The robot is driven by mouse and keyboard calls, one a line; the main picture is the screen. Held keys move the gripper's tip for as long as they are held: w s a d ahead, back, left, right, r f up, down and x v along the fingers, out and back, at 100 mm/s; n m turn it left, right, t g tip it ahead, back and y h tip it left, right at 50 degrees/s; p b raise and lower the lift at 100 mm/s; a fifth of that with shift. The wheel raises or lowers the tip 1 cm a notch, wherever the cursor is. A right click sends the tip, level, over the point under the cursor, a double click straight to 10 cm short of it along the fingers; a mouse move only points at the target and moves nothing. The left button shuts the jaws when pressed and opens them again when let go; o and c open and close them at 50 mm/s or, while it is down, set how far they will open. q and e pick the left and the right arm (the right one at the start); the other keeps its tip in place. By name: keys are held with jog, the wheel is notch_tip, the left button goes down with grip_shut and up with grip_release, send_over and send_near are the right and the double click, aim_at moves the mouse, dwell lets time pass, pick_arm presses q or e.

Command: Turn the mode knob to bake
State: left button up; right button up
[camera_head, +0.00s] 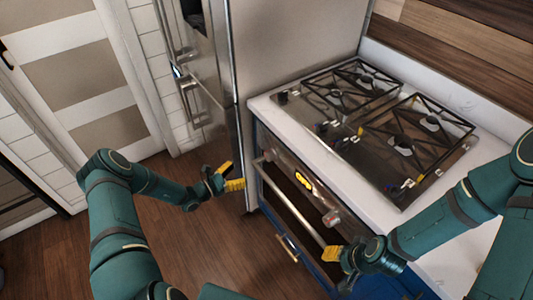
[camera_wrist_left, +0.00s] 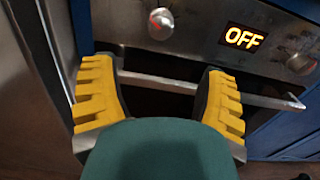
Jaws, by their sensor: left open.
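The oven's steel control panel carries a lit display (camera_wrist_left: 241,38) reading OFF; it shows yellow in the head view (camera_head: 304,180). A round knob with a red mark (camera_wrist_left: 160,24) is left of the display. Another knob (camera_wrist_left: 302,62) is to its right, also visible in the head view (camera_head: 331,218). I cannot tell which is the mode knob. My left gripper (camera_head: 230,177) is open and empty in front of the oven's left side. In the left wrist view its yellow fingers (camera_wrist_left: 160,78) lie apart, below the left knob. My right gripper (camera_head: 334,256) is by the oven's right side; its opening is unclear.
The oven's handle bar (camera_head: 290,202) crosses the front below the panel. A gas cooktop (camera_head: 372,130) sits on the white counter (camera_head: 350,194) above. A tall steel fridge (camera_head: 290,45) stands to the left. The wooden floor (camera_head: 150,240) is clear before the oven.

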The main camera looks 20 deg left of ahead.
aim_at(267, 158)
pick_arm(q)
jog(key=b+x, duration=0.1)
jog(key=x, duration=1.2)
jog(key=shift+w+d+r, duration=0.1)
jog(key=shift+w+d, duration=0.15)
jog(key=c, duration=1.2)
